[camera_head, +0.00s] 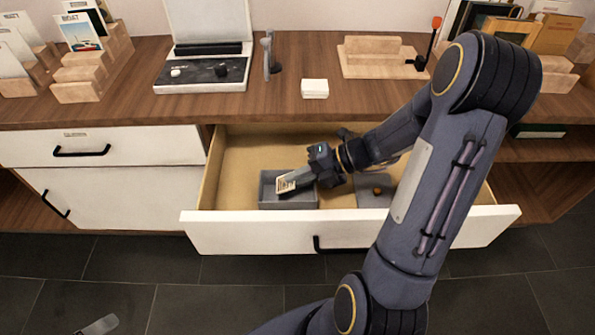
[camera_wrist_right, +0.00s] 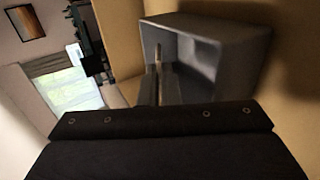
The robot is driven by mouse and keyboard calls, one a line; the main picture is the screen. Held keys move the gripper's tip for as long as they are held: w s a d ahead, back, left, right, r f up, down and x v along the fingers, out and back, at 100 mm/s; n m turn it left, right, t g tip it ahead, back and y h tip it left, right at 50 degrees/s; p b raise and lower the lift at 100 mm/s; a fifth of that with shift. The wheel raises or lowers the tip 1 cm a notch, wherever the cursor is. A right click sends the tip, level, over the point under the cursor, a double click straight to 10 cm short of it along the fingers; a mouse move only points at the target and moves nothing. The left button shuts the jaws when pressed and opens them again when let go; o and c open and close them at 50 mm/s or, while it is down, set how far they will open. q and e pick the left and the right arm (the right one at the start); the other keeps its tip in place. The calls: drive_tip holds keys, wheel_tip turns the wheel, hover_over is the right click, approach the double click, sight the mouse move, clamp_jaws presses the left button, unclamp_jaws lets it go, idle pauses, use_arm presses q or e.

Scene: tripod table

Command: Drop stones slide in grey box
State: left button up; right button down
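My right gripper (camera_head: 288,183) reaches into the open drawer, with its fingertips over the grey box (camera_head: 290,202). A small pale card with print, likely the stones slide (camera_head: 287,181), shows at the fingertips, over the box; its text is too small to read. In the right wrist view the fingers (camera_wrist_right: 158,85) are close together with a thin edge between them, pointing into the open grey box (camera_wrist_right: 210,35). Whether the slide touches the box floor is hidden. A grey piece at the bottom left, likely my left gripper (camera_head: 97,325), shows only in part.
The drawer (camera_head: 260,232) is pulled out below the wooden tabletop. A grey lid-like piece with a brown knob (camera_head: 377,191) lies in it, right of the box. A stack of white cards (camera_head: 314,88), a slide viewer (camera_head: 205,70) and wooden racks (camera_head: 85,75) stand on top.

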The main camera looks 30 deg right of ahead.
sight(299, 199)
wheel_tip(299, 199, down, 4)
drive_tip(key=shift+r+b, duration=0.2)
drive_tip(key=shift+b, duration=0.45)
drive_tip(key=shift+s+f+b, duration=0.35)
drive_tip(key=shift+f, duration=0.45)
drive_tip(key=c, duration=2)
unclamp_jaws()
drive_tip(key=shift+f, duration=0.1)
drive_tip(key=shift+o, duration=0.4)
drive_tip(key=r+p, duration=0.2)
drive_tip(key=shift+w+r+p, duration=0.15)
drive_tip(key=shift+w+p, duration=0.05)
drive_tip(key=shift+p, duration=0.1)
wheel_tip(299, 199, up, 7)
drive_tip(key=p, duration=0.8)
drive_tip(key=shift+w+r, duration=0.15)
drive_tip(key=shift+r, duration=0.05)
